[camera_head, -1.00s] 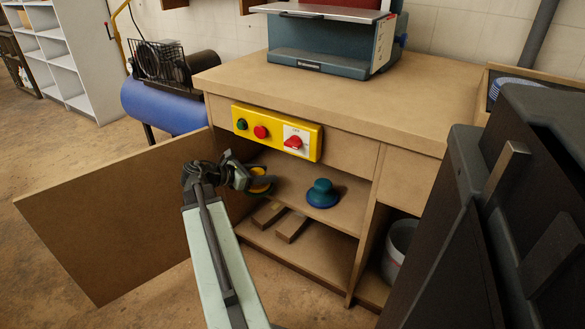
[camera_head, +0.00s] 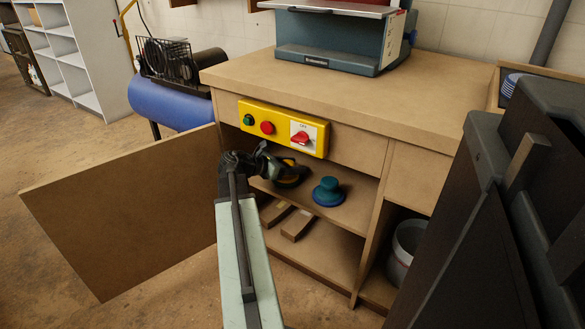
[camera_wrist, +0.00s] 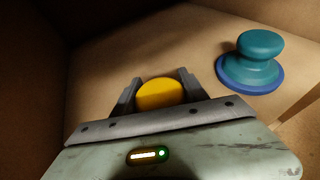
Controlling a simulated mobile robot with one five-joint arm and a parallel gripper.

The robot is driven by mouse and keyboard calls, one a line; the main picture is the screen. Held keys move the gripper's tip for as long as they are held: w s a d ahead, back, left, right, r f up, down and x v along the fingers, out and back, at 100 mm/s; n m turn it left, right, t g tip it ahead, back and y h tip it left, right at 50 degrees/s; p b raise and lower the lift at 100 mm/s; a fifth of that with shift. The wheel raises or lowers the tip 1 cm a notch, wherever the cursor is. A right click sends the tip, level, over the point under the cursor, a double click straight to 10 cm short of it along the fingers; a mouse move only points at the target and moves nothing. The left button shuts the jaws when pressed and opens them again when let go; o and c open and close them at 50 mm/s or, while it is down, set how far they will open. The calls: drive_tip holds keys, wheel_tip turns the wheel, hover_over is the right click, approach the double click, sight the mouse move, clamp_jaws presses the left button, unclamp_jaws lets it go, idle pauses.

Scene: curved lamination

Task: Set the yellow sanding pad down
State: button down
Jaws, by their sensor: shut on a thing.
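The yellow sanding pad (camera_wrist: 161,94) is between the two fingers of my gripper (camera_wrist: 158,92) in the wrist view, and my gripper is shut on it. In the head view my gripper (camera_head: 288,172) reaches into the open upper compartment of the bench, and a little of the yellow sanding pad (camera_head: 289,161) shows there, mostly hidden by the gripper. The shelf (camera_wrist: 195,45) lies beneath and beyond the pad. I cannot tell whether the pad touches the shelf.
A teal and blue knobbed pad (camera_head: 328,191) stands on the shelf to the right of my gripper. Wood blocks (camera_head: 298,225) lie on the lower level. The open door (camera_head: 120,215) stands at the left. A yellow switch panel (camera_head: 283,128) hangs above the opening.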

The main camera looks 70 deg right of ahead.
drive_tip(key=shift+f, duration=0.2)
drive_tip(key=c, duration=0.6)
unclamp_jaws()
drive_tip(key=shift+r, duration=0.1)
drive_tip(key=shift+r, duration=0.1)
drive_tip(key=shift+w+a+r, duration=0.1)
drive_tip(key=shift+a+r, duration=0.05)
drive_tip(key=shift+r, duration=0.05)
drive_tip(key=p+v, duration=0.4)
drive_tip(key=v, duration=0.6)
drive_tip(key=shift+w+a+r+p, duration=0.15)
drive_tip(key=shift+a+r+p, duration=0.1)
drive_tip(key=shift+p, duration=0.05)
drive_tip(key=shift+w+a, duration=0.3)
drive_tip(key=shift+a, duration=0.05)
